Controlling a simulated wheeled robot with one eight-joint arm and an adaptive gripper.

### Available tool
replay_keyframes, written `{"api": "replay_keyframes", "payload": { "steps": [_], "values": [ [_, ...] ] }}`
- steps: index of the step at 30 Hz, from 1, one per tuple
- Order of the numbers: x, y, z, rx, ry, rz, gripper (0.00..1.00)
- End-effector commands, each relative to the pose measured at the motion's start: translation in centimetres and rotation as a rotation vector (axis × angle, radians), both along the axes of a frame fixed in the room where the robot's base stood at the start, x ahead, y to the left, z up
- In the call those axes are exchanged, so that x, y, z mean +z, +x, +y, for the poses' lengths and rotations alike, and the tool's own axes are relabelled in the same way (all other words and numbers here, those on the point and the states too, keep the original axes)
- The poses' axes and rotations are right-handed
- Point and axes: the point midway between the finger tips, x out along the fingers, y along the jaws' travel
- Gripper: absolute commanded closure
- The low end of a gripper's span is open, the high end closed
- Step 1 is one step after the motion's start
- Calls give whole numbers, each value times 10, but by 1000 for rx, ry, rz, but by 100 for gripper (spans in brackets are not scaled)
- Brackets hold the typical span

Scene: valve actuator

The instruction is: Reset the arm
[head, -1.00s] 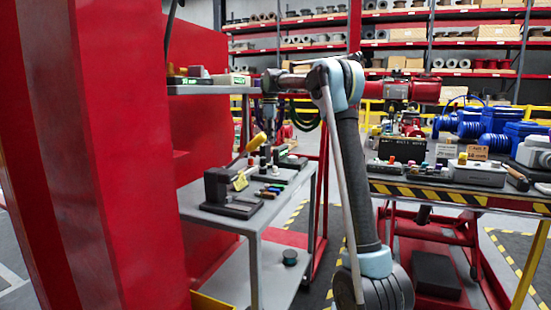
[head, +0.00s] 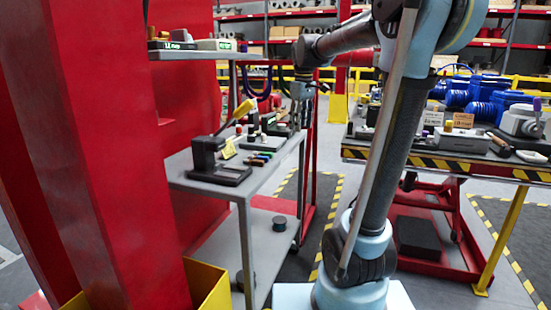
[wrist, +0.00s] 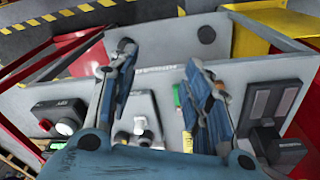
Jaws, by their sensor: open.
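My arm (head: 385,150) rises from its base in the head view, bends at the top and reaches left. My gripper (head: 300,115) hangs from its end at the far right end of the grey cart (head: 190,185). In the wrist view my gripper (wrist: 158,57) shows two blue-grey fingers spread apart with nothing held between them. Below them lies a grey surface with small items, including a green piece (wrist: 177,95) and a yellow one (wrist: 187,142) by the right finger. In the head view the fingertips are small and partly lost among the items.
A red column (head: 110,150) is close at left. A striped-edge workbench (head: 440,162) with blue valve parts (head: 490,98) stands at right. Striped floor (head: 318,200) lies between cart and bench.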

Motion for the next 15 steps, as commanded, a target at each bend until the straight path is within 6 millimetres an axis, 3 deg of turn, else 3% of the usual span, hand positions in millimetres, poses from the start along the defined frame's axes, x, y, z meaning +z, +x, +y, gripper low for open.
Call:
{"api": "replay_keyframes", "payload": {
  "steps": [1,15],
  "values": [
    [-7,-16,-8,-32,3,-4,55],
    [-89,-144,-60,-359,36,-42,55]
  ]
}}
